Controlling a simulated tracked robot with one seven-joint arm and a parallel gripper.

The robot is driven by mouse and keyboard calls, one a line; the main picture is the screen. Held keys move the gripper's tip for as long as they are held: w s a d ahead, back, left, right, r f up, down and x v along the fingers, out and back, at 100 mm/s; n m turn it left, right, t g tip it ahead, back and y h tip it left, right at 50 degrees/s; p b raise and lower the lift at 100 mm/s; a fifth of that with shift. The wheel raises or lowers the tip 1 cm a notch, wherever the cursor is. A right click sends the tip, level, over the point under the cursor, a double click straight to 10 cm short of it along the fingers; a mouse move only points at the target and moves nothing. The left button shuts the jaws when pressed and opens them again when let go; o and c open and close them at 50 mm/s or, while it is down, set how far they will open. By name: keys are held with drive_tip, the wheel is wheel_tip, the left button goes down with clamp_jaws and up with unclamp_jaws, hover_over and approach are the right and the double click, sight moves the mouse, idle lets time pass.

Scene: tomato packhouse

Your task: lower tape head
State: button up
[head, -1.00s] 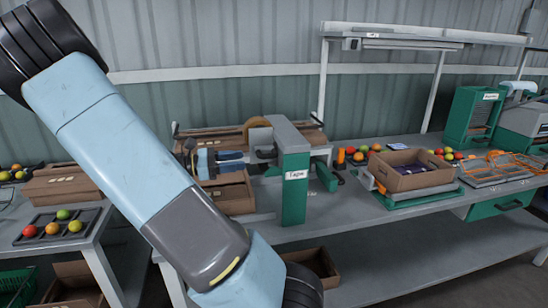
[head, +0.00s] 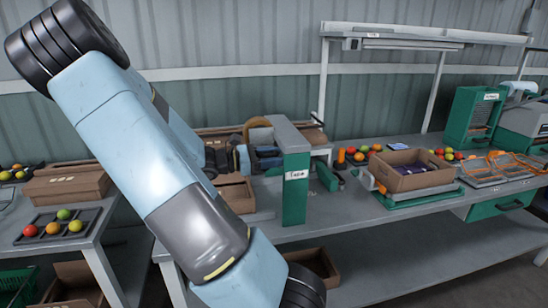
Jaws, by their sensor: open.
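The tape station is a green post (head: 294,198) with a tape label and a grey top arm (head: 286,132), standing on the bench. A tan tape roll (head: 258,124) sits at the left of the top arm. My gripper (head: 266,157) is open at the left side of the post, below the roll. My own arm crosses in front and hides part of the wrist. The fingertips are small and dark, so I cannot tell whether they touch the tape head. A brown carton (head: 236,193) stands below the gripper, partly hidden by my arm.
Right of the post, an open carton (head: 416,176) sits on a green-based scale (head: 420,200), with loose tomatoes (head: 362,152) behind. An orange rack (head: 505,166) and a green machine (head: 472,118) stand further right. A tray (head: 60,238) holds tomatoes at left.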

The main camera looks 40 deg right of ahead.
drive_tip(key=shift+c, duration=0.2)
clamp_jaws()
drive_tip(key=shift+f, duration=0.1)
